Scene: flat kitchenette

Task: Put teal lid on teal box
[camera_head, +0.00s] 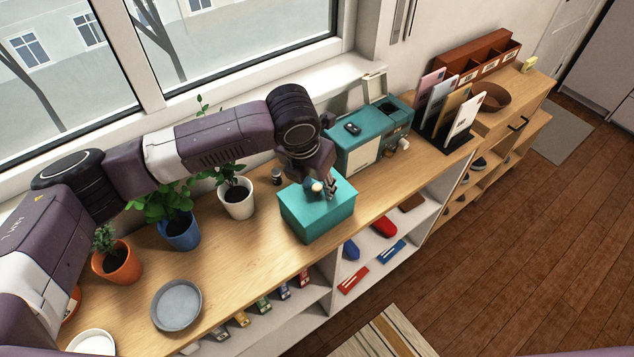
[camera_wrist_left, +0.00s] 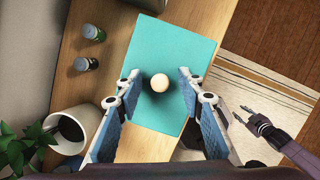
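The teal box (camera_head: 328,228) stands on the wooden counter. The teal lid (camera_head: 300,205), a flat panel with a pale round knob (camera_head: 317,187), lies on top of it and covers its opening.
A teal appliance (camera_head: 370,140) stands behind and right of the box. A small dark jar (camera_head: 277,175) and a white potted plant (camera_head: 237,200) stand to its left. A grey plate (camera_head: 176,305) lies nearer. Shelves (camera_head: 390,225) with small items are below.

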